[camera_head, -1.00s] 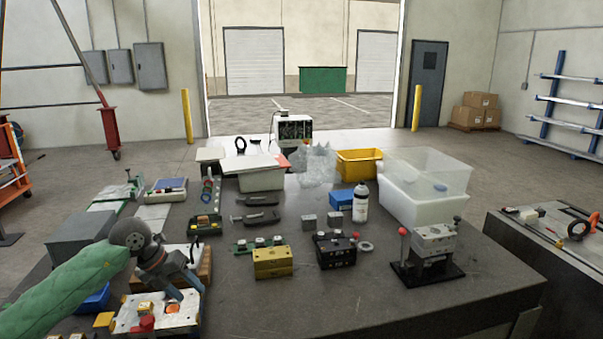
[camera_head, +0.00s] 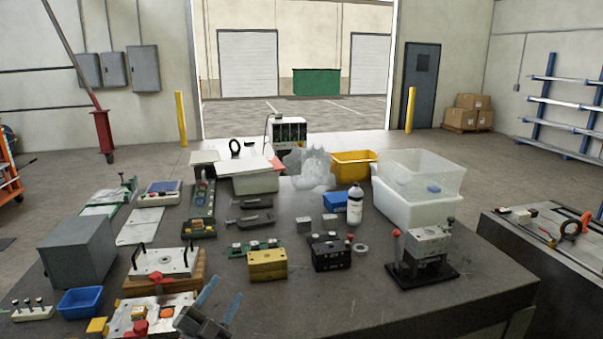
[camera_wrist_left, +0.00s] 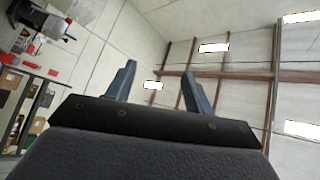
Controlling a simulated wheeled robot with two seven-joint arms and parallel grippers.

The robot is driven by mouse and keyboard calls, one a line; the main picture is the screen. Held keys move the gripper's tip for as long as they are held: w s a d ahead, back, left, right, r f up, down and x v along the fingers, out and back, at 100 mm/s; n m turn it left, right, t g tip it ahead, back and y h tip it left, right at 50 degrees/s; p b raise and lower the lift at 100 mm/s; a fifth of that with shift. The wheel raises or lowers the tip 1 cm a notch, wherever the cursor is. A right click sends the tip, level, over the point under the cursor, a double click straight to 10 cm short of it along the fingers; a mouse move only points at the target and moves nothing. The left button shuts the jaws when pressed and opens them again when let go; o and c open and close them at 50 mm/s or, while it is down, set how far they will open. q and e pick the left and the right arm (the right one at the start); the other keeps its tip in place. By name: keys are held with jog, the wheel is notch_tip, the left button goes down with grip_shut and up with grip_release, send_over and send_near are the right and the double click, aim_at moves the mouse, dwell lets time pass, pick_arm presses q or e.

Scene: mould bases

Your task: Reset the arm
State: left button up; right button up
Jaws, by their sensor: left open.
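My left gripper (camera_head: 220,307) is at the bottom edge of the head view, in front of the table and right of the white mould plate (camera_head: 140,318) with red and yellow parts. Its two blue-grey fingers are spread apart with nothing between them. In the left wrist view the open fingers (camera_wrist_left: 158,85) point toward the ceiling and wall, and nothing lies between them. My left arm is out of the head view below the gripper. My right gripper does not show.
The dark table holds a mould base on wood (camera_head: 165,263), a blue bin (camera_head: 81,301), a yellow block (camera_head: 267,264), a black block (camera_head: 331,256), a press-like fixture (camera_head: 425,255) and clear and white boxes (camera_head: 418,208). The table's front middle (camera_head: 320,300) is clear.

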pick_arm(q)
jog(key=s+a+f+n+g+y, duration=0.35)
jog(key=f+n+y, duration=0.25)
jog(key=f, duration=0.2)
jog(key=s+a+f+n+g+y, duration=0.2)
jog(key=s+a+f+n+y, duration=0.25)
jog(key=f, duration=0.45)
jog(key=s+d+f+n+g+h, duration=0.1)
jog(key=s+d+f+g, duration=0.1)
jog(key=s+f+g, duration=0.7)
jog(key=s+d+f+n+g, duration=0.2)
jog(key=s+f, duration=0.2)
jog(key=s, duration=0.9)
notch_tip(320, 180, down, 25)
jog(key=w+d+g, duration=0.1)
jog(key=w+d, duration=0.1)
jog(key=s+f, duration=0.4)
jog(key=f, duration=0.8)
jog(key=s+f+g, duration=0.1)
jog(key=s+f, duration=0.3)
jog(key=f, duration=0.7)
jog(key=shift+f, duration=0.4)
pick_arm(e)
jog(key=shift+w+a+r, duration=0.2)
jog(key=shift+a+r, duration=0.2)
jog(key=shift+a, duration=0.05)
